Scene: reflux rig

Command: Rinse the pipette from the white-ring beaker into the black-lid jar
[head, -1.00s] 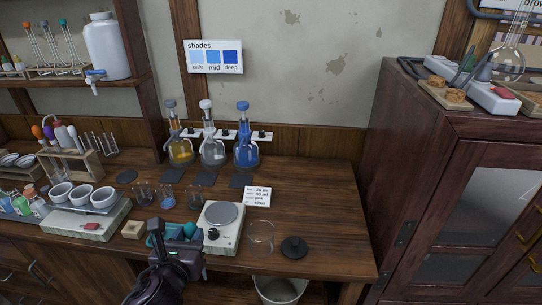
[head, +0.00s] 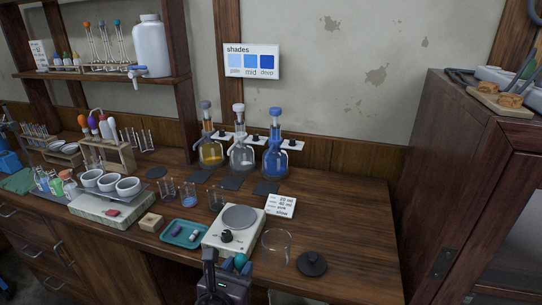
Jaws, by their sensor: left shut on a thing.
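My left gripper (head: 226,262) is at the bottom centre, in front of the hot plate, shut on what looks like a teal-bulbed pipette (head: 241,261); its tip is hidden. Three small glass beakers stand behind the tray: a left one (head: 167,191), a middle one with blue liquid (head: 188,197) and a right one (head: 216,199). I cannot tell a white ring on any of them. A clear, open glass jar (head: 277,246) stands right of the hot plate. A black knobbed lid (head: 312,265) lies on the table beside it. My right gripper is not in view.
A white hot plate (head: 232,229) stands between the jar and a teal tray (head: 184,233) with small items. Bottles with yellow, clear and blue liquid (head: 275,160) stand at the back. A rack (head: 108,152) holds bulbed pipettes at left. The table's right end is clear.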

